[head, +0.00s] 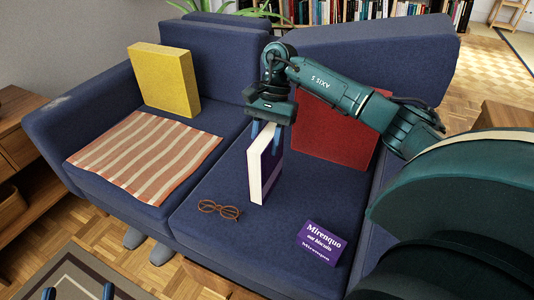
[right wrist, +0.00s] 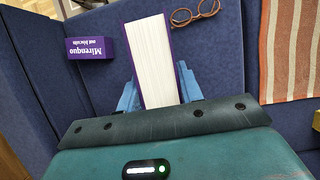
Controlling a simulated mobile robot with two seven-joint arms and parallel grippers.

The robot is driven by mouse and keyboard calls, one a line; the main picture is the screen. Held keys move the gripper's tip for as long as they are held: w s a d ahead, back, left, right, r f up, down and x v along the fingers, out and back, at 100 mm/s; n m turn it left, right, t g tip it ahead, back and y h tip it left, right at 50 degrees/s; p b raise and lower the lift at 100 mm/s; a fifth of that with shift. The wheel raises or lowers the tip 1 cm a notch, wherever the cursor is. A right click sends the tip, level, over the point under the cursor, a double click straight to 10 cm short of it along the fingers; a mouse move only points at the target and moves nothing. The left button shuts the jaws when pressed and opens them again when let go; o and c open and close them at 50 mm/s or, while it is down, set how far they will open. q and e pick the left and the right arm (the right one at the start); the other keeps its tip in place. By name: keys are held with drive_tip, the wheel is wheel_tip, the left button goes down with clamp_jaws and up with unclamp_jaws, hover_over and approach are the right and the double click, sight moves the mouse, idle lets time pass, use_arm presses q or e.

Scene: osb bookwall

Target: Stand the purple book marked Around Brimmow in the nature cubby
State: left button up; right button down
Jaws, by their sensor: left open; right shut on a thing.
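A purple book (head: 271,168) with white page edges stands upright over the right seat of the blue sofa. My right gripper (head: 265,133) is shut on its top end from above. In the right wrist view the page block of the purple book (right wrist: 156,58) sits between the two blue fingers of the right gripper (right wrist: 158,92). No title is readable on it, and I cannot tell whether its lower end touches the seat. My left gripper (head: 78,292) is open and empty at the bottom left, only its fingertips showing. No cubby marked nature is in view.
The blue sofa (head: 190,230) bears a yellow cushion (head: 164,80), a striped cloth (head: 146,155), a red cushion (head: 335,125), orange glasses (head: 219,209) and a purple Mirenquo box (head: 320,241). A filled bookshelf (head: 350,10) stands behind. A wooden cabinet (head: 20,150) stands left.

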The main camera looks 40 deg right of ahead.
drive_tip(key=shift+f+b, duration=0.45)
drive_tip(key=shift+f, duration=1.2)
drive_tip(key=shift+f, duration=0.2)
drive_tip(key=c, duration=0.9)
unclamp_jaws()
drive_tip(key=p+v, duration=0.3)
drive_tip(key=v, duration=0.9)
drive_tip(key=shift+r, duration=0.15)
drive_tip(key=shift+a, duration=0.1)
